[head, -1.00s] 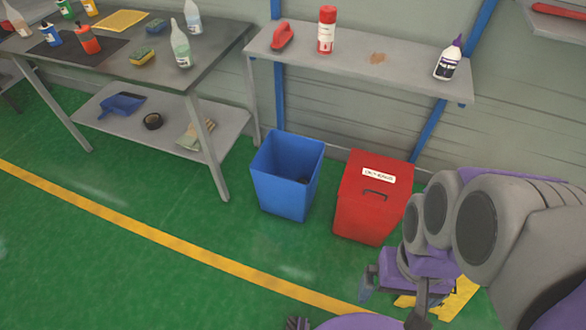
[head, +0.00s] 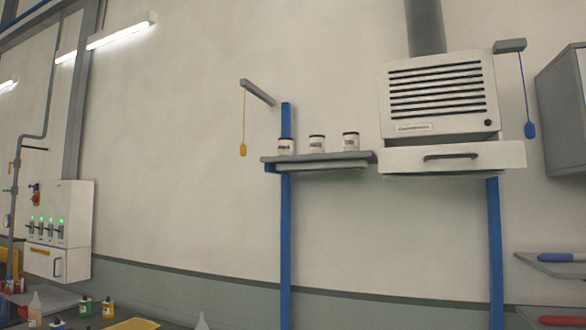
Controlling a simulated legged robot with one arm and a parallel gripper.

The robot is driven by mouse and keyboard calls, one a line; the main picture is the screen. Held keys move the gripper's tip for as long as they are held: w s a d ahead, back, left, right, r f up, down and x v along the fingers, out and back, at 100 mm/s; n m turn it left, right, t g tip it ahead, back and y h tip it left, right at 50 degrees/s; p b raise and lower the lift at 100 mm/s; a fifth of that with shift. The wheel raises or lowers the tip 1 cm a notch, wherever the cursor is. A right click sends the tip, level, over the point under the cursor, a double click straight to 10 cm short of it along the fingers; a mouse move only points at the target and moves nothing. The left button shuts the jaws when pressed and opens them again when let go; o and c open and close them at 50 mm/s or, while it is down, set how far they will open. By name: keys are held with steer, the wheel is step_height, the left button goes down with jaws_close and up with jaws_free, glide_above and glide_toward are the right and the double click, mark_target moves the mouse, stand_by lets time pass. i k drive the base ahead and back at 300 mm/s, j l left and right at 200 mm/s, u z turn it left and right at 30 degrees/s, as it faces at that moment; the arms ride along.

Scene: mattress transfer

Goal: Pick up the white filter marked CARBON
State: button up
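Three small white cylinders with dark markings stand upright on a high grey shelf: a left one (head: 285,146), a middle one (head: 317,144) and a right one (head: 351,142). Their labels are too small to read, so I cannot tell which one is marked CARBON. My gripper is not in this view.
A louvred white unit (head: 440,95) with a handled drawer (head: 452,157) is right of the shelf (head: 318,158). Pull cords with a yellow end (head: 243,150) and a blue end (head: 530,130) hang nearby. A white control box (head: 58,230) is at left; bottles stand at lower left.

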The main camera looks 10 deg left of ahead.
mark_target(284, 145)
steer(key=i+j+z, duration=0.15)
steer(key=j+z, duration=0.3)
steer(key=i+j+z, duration=0.1)
steer(key=j+z, duration=0.15)
steer(key=z, duration=0.25)
